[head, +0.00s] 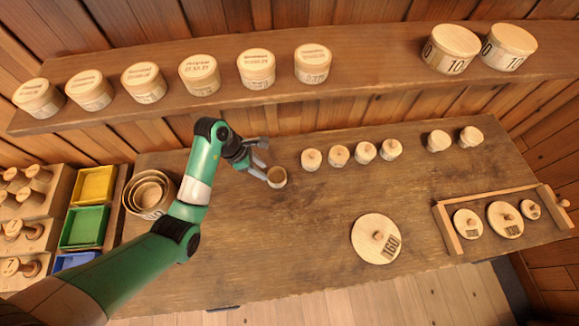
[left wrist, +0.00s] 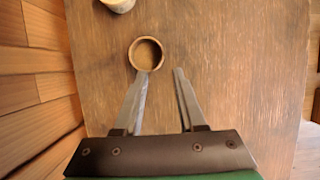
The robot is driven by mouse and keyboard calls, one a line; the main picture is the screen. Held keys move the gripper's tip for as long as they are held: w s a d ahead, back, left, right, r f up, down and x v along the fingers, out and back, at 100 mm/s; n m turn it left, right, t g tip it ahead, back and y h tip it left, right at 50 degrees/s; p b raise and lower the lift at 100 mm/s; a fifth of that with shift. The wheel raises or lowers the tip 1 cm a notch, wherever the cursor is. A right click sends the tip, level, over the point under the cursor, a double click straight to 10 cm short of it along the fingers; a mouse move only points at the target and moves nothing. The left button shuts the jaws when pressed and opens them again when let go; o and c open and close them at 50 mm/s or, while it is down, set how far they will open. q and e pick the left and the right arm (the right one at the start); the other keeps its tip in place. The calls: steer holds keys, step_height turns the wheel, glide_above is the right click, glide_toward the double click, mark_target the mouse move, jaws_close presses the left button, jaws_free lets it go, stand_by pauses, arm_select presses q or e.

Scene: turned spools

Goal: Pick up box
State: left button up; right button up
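A small round wooden box (head: 277,178), open at the top, stands on the table near the middle. In the left wrist view the box (left wrist: 134,50) shows as a ring with a dark inside. My left gripper (head: 263,168) reaches it from the left in the head view. In the left wrist view the gripper (left wrist: 164,72) is open, with nothing between its fingers. The left fingertip is at the box's near edge; I cannot tell whether it touches. The right fingertip is beside it, apart. My right gripper is not in view.
Nested round boxes (head: 150,212) stand at the table's left. Several small lidded pots (head: 339,155) stand along the back. A large lid (head: 376,239) lies front right, near a wooden rack (head: 447,228) with lids. A shelf (head: 385,72) runs behind. The table's front middle is clear.

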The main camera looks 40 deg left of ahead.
arm_select(q)
steer(key=b, duration=0.2)
glide_above(276, 184)
steer(key=s+a, duration=0.2)
step_height(276, 184, down, 6)
steer(key=x, duration=0.1)
steer(key=b+x, duration=0.1)
steer(key=x, duration=0.1)
steer(key=b+x, duration=0.1)
steer(key=x, duration=0.1)
steer(key=shift+w+d, duration=0.35)
steer(key=shift+d, duration=0.05)
jaws_close()
